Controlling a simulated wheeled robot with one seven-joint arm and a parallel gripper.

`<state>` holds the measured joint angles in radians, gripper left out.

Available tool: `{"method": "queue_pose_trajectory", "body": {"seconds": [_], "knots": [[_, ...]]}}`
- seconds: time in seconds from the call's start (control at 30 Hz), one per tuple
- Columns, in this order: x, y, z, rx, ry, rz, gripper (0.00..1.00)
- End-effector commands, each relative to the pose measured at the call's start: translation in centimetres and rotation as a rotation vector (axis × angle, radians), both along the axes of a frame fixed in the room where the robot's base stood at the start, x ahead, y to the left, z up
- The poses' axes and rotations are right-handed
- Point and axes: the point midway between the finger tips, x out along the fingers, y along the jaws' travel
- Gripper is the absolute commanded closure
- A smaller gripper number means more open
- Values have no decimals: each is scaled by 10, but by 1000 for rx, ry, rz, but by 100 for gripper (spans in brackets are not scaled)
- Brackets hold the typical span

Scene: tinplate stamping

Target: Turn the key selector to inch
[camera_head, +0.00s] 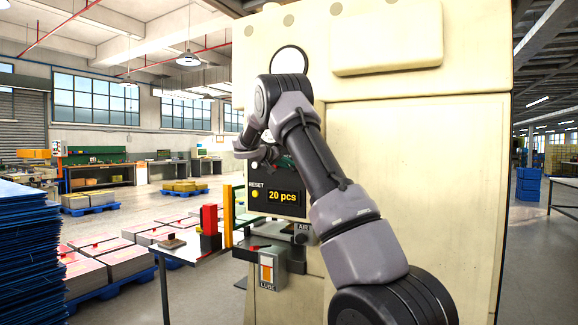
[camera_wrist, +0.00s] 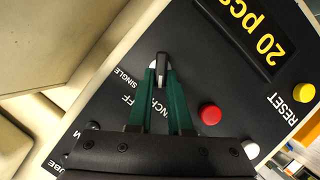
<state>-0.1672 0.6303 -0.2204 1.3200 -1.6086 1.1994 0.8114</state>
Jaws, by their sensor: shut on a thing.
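The key selector (camera_wrist: 162,64) is a small dark key with a pale metal edge on the black control panel (camera_wrist: 190,50). In the wrist view it stands between the tips of my gripper's green fingers (camera_wrist: 161,82), which are shut on it. The labels SINGLE, OFF and a partly covered INCH lie to the left of and between the fingers. I cannot tell which label the key points to. In the head view my gripper and arm cover this part of the panel, and the key is hidden.
A red button (camera_wrist: 210,114), a white button (camera_wrist: 251,149) and a yellow RESET button (camera_wrist: 303,92) sit right of my fingers. The display (camera_head: 283,197) reads 20 pcs. Below the panel are a LUBE box (camera_head: 268,271) and a small table (camera_head: 180,250) at left.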

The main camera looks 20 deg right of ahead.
Motion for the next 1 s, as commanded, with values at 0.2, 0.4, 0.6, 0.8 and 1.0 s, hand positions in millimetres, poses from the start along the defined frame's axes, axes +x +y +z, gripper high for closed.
{"method": "queue_pose_trajectory", "body": {"seconds": [0.2, 0.4, 0.6, 0.8, 1.0], "knots": [[2, 2, -2, -66, 84, 2, 100], [2, 2, -2, -95, 121, 0, 100], [2, 2, -2, -102, 131, 1, 100], [2, 2, -2, -102, 131, 1, 100], [2, 2, -2, -103, 131, 1, 52]]}}
